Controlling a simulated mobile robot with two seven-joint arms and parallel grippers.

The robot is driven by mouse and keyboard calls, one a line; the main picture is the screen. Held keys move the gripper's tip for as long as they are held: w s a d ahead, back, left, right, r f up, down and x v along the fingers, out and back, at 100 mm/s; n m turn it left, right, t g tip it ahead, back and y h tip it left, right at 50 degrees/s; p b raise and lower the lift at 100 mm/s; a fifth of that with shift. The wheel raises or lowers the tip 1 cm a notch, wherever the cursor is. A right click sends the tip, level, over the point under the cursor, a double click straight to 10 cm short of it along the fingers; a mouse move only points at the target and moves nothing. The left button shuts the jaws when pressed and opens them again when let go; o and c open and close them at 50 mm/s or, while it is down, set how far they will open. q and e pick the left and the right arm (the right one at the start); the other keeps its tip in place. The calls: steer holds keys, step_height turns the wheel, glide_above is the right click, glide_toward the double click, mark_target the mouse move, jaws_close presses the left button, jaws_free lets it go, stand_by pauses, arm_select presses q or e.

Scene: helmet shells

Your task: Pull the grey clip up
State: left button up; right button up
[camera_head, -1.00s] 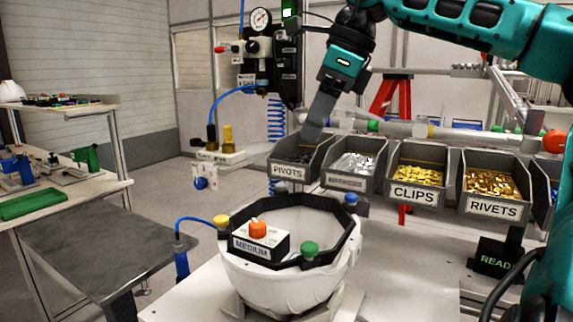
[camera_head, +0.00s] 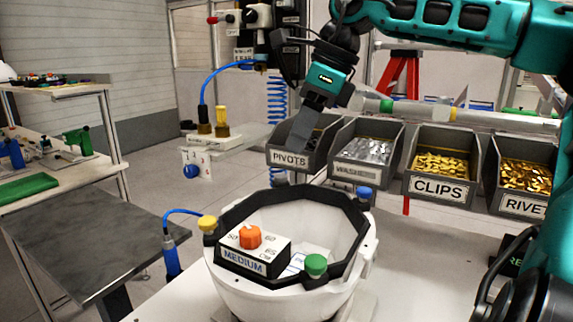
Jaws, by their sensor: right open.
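My right gripper (camera_head: 300,143) reaches down from the upper right into the bin labelled PIVOTS (camera_head: 289,159). Its fingertips are at the bin's opening, partly hidden by the bin and by the angle. I cannot make out a grey clip in or between the fingers. The PIVOTS bin's contents are dark and hard to tell apart. The bin labelled CLIPS (camera_head: 438,189) holds gold-coloured pieces, with no gripper at it. A white helmet shell (camera_head: 285,295) with a black rim sits in front, below the bins. My left gripper is not in view.
A bin of silvery pieces (camera_head: 368,150) stands right of PIVOTS, and a RIVETS bin (camera_head: 525,205) stands at far right. A box marked MEDIUM (camera_head: 243,262) with an orange knob sits on the shell.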

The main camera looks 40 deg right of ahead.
mark_target(281, 175)
steer(key=x, duration=0.6)
steer(key=shift+w, duration=0.1)
steer(key=shift+c, duration=0.2)
jaws_close()
